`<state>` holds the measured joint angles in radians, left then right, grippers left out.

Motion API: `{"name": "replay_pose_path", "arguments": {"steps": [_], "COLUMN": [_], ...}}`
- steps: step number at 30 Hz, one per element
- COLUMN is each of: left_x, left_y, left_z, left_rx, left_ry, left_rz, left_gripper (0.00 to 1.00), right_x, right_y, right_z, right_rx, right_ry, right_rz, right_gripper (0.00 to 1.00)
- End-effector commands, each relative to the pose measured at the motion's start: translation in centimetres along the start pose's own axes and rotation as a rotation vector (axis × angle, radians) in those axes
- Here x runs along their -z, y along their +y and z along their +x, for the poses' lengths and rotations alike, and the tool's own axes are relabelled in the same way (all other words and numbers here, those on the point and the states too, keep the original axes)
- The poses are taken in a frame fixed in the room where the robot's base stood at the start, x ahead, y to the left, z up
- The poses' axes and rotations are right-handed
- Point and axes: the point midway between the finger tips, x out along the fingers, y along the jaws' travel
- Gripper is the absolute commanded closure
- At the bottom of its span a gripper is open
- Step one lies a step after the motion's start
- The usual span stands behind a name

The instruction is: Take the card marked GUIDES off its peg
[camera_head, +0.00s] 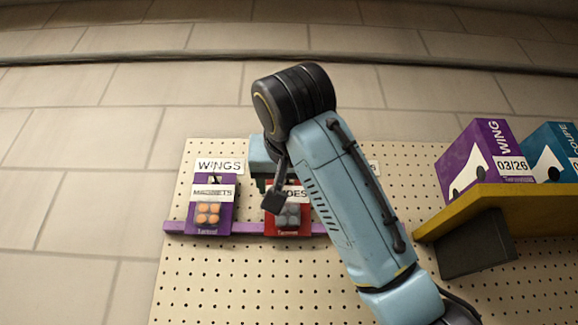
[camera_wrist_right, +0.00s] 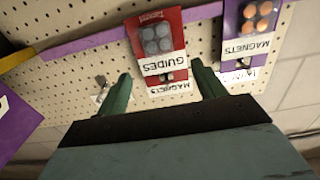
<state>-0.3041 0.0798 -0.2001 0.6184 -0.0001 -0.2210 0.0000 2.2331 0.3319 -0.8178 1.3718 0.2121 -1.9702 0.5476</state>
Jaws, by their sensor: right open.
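The red GUIDES card (camera_head: 291,222) hangs on the pegboard, partly covered by my right arm in the head view. In the right wrist view the GUIDES card (camera_wrist_right: 157,42) appears upside down, with grey round pieces in its window and a white label. My right gripper (camera_wrist_right: 163,84) is open, its two green fingers apart on either side of the lower picture edge of the card, with nothing between them that I can see held. In the head view the right gripper (camera_head: 272,185) is in front of the card. My left gripper is not in view.
A purple MAGNETS card (camera_head: 208,213) hangs left of the red card, under a WINGS sign (camera_head: 219,166). A purple strip (camera_head: 250,228) crosses the board. A yellow shelf (camera_head: 500,205) holds boxes at right.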

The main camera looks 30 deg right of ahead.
Motion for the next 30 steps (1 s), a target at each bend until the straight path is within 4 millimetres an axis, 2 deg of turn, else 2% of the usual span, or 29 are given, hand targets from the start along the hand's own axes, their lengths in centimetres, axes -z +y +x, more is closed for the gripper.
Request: {"name": "replay_pose_path", "arguments": {"steps": [1,3,9,15,23,30], "left_x": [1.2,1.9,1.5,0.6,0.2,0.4], "left_y": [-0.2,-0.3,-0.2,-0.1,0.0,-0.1], "left_z": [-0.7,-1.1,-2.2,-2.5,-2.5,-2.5], "left_rx": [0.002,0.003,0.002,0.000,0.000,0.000], "left_ry": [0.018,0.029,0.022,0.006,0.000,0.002], "left_rz": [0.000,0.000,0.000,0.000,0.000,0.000], "left_gripper": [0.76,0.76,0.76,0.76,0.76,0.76], "right_x": [0.1,0.2,0.1,-0.1,-0.1,-0.1], "right_y": [0.1,0.1,0.1,0.0,0.0,0.0], "right_z": [1.2,2.4,5.2,6.3,6.4,6.4], "right_rx": [-0.004,-0.003,-0.003,0.000,0.000,0.000], "right_ry": [-0.004,-0.003,-0.002,-0.001,-0.001,-0.001], "right_rz": [-0.001,-0.001,-0.001,-0.001,-0.001,-0.001], "right_gripper": [0.31,0.31,0.31,0.31,0.31,0.61]}}
